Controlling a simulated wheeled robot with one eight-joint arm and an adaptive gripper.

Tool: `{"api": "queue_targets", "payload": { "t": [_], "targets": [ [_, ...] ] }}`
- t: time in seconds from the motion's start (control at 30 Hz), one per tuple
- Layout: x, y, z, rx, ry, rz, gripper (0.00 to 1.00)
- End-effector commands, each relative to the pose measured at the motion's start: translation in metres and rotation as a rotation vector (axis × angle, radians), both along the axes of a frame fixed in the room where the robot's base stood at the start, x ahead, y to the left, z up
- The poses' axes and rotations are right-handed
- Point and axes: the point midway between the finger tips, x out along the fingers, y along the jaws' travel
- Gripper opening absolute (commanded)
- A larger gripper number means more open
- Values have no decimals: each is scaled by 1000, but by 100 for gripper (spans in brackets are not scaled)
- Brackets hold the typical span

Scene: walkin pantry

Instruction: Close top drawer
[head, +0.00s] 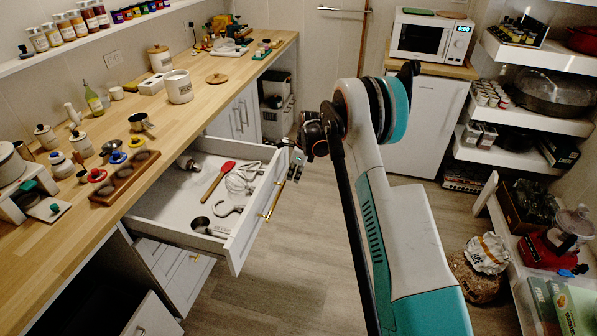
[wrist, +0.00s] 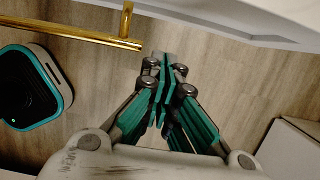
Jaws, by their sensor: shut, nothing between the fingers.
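The top drawer (head: 238,240) is white and stands pulled far out from under the wooden counter. It holds a red spatula (head: 218,180), a whisk (head: 241,181) and other utensils. Its gold bar handle (head: 272,201) runs along the front; the handle also shows at upper left in the wrist view (wrist: 75,36), with the white drawer front (wrist: 225,17) along the top. My gripper (wrist: 167,62) is shut and empty, beside the handle's end and apart from it in the picture. In the head view it is near the drawer's far front corner, small and partly hidden by my arm.
The counter (head: 190,110) carries jars, cups and a canister. A white cabinet with a microwave (head: 425,37) stands at the back. Shelves and a bag (head: 487,253) line the right. The wooden floor (head: 305,255) before the drawer is clear.

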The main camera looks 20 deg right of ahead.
Motion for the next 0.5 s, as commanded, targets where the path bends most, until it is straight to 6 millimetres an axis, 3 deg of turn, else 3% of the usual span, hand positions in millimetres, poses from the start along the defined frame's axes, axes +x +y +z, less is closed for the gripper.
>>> {"api": "queue_targets", "payload": {
  "t": [0.2,0.5],
  "targets": [
    [15,22,1,0,0,3,0],
    [19,27,2,0,0,2,0]
  ]
}}
